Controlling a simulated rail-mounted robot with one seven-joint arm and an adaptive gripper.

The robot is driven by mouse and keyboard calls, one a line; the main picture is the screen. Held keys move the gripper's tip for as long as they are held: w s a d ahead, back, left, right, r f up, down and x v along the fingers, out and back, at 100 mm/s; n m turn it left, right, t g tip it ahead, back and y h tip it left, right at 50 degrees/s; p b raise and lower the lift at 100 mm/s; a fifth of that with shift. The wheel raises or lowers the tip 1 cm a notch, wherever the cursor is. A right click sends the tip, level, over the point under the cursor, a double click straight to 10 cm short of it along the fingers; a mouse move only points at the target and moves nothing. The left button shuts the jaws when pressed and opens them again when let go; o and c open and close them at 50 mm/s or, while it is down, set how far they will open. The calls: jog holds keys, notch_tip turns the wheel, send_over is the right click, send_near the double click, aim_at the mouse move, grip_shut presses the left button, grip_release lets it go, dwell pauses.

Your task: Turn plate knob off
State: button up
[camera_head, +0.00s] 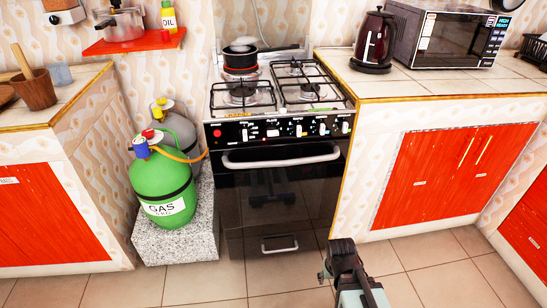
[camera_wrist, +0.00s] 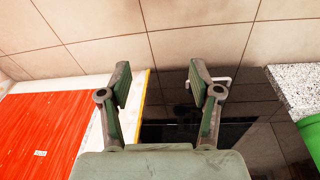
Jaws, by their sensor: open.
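A black stove (camera_head: 310,210) stands between the counters, with a row of small white knobs along its front panel. The knob under a label that seems to read "PLATE" (camera_head: 272,132) is left of the panel's middle; its exact angle is too small to tell. My gripper (camera_wrist: 160,80) is open and empty, with its two fingers spread apart in the wrist view. In the head view my gripper (camera_head: 340,262) is low in front of the stove, well below the knobs and apart from them. The wrist view shows the stove's lower front and drawer handle (camera_wrist: 222,80), but no knobs.
The oven door handle (camera_head: 281,160) juts out below the panel. A pan (camera_head: 241,60) sits on the rear left burner. A green gas bottle (camera_head: 163,187) stands on a stone block left of the stove. A red-doored counter (camera_head: 425,175) is on the right. The floor in front is clear.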

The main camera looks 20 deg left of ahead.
jog(key=w+a+r+n+t+y+b, duration=0.1)
jog(key=w+a+r+t+y+b, duration=0.2)
jog(key=a+r+b, duration=0.35)
jog(key=w+a+r+n+t+b, duration=0.1)
jog(key=w+a+r+t+b, duration=0.35)
jog(key=a+r, duration=0.25)
jog(key=s+a+r+t+y+b, duration=0.1)
jog(key=a+r+t+y+b, duration=0.2)
jog(key=r, duration=0.9)
jog(key=s+a+r+t+y+b, duration=0.2)
jog(key=a+r+t+b, duration=0.15)
jog(key=r, duration=0.85)
jog(key=shift+m, duration=0.5)
jog(key=w+p, duration=0.1)
jog(key=p, duration=0.2)
jog(key=w+a+p, duration=0.1)
jog(key=w+p, duration=0.1)
jog(key=p, duration=0.1)
jog(key=w+r+p, duration=0.1)
jog(key=p, duration=0.2)
jog(key=shift+w+a, duration=0.25)
jog(key=shift+w, duration=0.15)
jog(key=p, duration=0.5)
jog(key=shift+w+a+f+p, duration=0.1)
jog(key=shift+w+a+p, duration=0.15)
jog(key=shift+a+p, duration=0.1)
